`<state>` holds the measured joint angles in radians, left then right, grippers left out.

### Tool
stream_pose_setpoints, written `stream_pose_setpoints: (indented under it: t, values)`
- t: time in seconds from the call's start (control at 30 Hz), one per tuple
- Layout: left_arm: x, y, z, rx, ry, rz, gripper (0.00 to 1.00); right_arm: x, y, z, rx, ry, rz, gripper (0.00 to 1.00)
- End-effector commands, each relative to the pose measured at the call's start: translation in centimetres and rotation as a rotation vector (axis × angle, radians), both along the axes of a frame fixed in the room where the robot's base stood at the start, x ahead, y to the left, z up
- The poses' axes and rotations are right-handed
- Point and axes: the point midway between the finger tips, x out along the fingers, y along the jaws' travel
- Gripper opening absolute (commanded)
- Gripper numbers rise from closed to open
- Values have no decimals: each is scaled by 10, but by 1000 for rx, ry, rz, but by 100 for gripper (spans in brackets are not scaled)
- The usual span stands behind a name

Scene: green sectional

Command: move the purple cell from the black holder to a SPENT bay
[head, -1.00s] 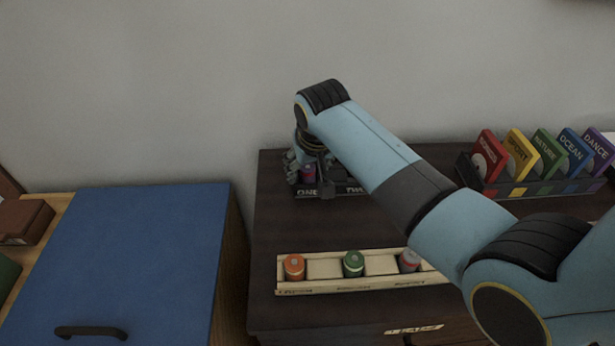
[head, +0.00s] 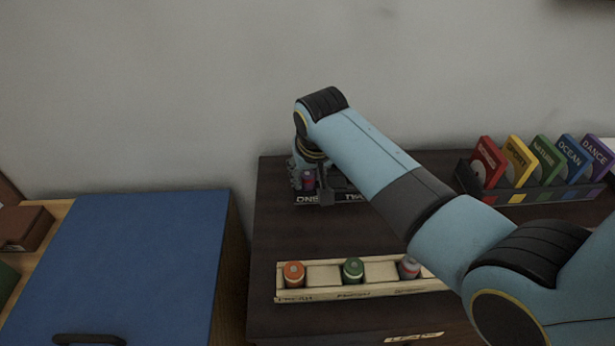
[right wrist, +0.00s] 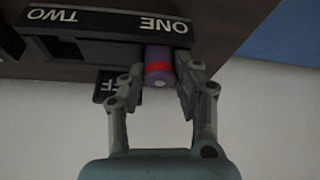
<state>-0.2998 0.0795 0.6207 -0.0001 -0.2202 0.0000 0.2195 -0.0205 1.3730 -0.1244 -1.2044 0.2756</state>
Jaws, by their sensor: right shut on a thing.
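The purple cell (head: 308,180) with a red band is at the ONE end of the black holder (head: 345,196), near the back left of the dark cabinet. My right gripper (right wrist: 160,78) is shut on the cell (right wrist: 159,66), one finger on each side, in the right wrist view. The cell overlaps the holder (right wrist: 110,25) there, and I cannot tell whether it is still seated. The TWO bay looks empty in the right wrist view. My arm hides part of the holder in the head view. My left gripper is not in view. No SPENT label is readable.
A pale wooden tray (head: 338,293) near the cabinet's front holds orange (head: 293,274), green (head: 353,270) and grey-red (head: 409,267) cells, with empty bays between them. A rack of coloured cases (head: 545,195) stands right. A blue-topped unit (head: 130,265) stands left.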

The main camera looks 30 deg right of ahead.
Motion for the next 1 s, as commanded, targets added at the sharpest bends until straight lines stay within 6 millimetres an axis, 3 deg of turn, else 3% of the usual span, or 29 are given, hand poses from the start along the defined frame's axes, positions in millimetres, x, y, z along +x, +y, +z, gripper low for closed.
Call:
stream_pose_setpoints:
  t: [0.17, 0.33, 0.7, 1.0]
  values:
    - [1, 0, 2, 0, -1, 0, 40, 1, 0, 14, 0, -3, 0, 0]
    - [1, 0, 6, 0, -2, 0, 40, 2, 0, 44, 1, -6, 0, 0]
    - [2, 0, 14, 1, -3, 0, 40, -57, -58, 89, -6, -3, 1, 0]
    - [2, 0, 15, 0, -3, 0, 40, -80, -80, 108, -1, -2, 0, 0]
